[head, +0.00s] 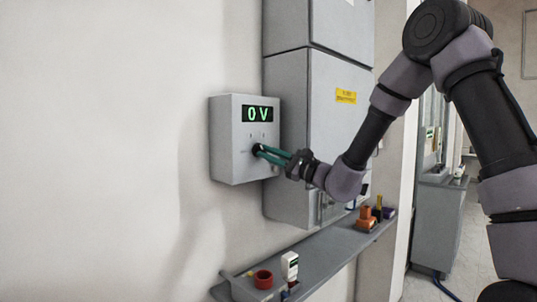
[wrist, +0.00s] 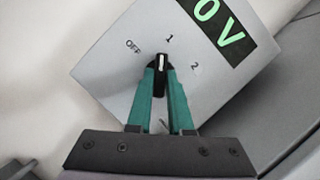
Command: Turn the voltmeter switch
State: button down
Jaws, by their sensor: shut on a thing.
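The voltmeter (head: 228,150) is a grey wall box with a green "0 V" display (head: 258,114). Its black switch knob (wrist: 160,64) has a white pointer line and sits among the marks OFF, 1 and 2. In the wrist view the pointer points up, close to the 1. My gripper (head: 258,150) reaches the box from the right in the head view. Its two green fingers (wrist: 160,75) are shut on the knob, one on each side.
Grey cabinets (head: 310,130) with a yellow label stand right of the box. A grey shelf (head: 325,250) below carries a red round part (head: 263,279), a white device (head: 289,266) and orange parts (head: 367,217). The wall to the left is bare.

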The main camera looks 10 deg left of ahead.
jog(key=shift+f+m+t, duration=0.15)
jog(key=shift+m+t, duration=0.45)
jog(key=shift+m, duration=0.8)
jog(key=c, duration=0.8)
grip_release()
jog(key=v, duration=1)
jog(key=shift+s+d+f, duration=0.1)
jog(key=shift+s+d, duration=0.1)
jog(key=shift+d, duration=0.1)
